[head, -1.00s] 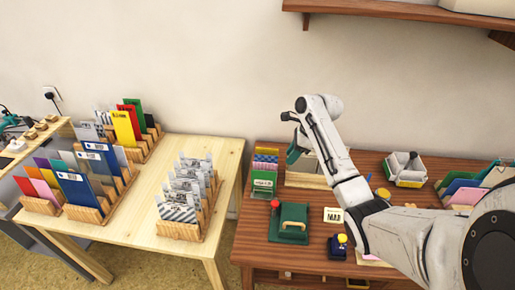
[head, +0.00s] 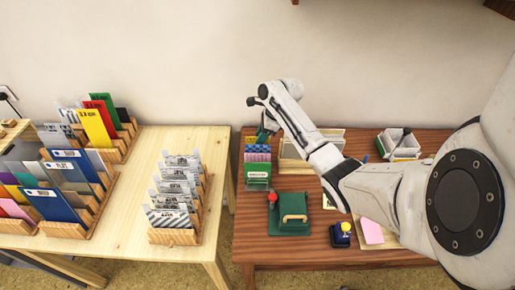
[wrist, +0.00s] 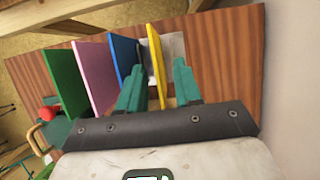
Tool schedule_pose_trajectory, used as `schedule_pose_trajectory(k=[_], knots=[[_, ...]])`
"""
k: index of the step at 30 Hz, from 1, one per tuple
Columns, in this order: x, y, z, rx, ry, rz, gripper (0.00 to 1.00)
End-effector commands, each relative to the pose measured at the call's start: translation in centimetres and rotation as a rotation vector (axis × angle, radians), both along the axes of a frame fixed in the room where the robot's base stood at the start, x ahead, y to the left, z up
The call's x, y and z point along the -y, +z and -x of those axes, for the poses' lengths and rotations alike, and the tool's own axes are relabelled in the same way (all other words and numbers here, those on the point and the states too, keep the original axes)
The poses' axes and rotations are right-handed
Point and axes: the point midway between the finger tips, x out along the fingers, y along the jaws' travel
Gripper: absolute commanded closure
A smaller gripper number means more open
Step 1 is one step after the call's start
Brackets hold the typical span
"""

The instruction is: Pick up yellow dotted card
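In the wrist view a yellow card (wrist: 157,62) stands on edge in a row of cards. Its face is seen nearly edge-on, so I cannot make out dots. My gripper (wrist: 158,88) is open, with one teal finger on each side of the yellow card. The left finger lies between the yellow card and the blue card (wrist: 123,50). Whether either finger touches a card is unclear. In the head view my gripper (head: 265,132) is over the back end of the card rack, and the yellow card is not clearly visible there.
A pink card (wrist: 93,68) and a green card (wrist: 65,80) stand farther along the row. The wall is close behind.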

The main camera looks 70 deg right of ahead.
Motion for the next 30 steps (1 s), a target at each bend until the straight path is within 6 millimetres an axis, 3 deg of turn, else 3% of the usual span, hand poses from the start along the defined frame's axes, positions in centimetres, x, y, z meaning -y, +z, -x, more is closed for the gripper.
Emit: schedule_pose_trajectory(k=[9,18,30], knots=[[-0.7,-3.7,-1.5,-0.003,0.001,-0.001,0.66],[-0.8,-4.2,-1.7,-0.001,-0.001,-0.001,0.66],[-0.8,-4.1,-1.7,-0.001,0.000,0.000,1.00]])
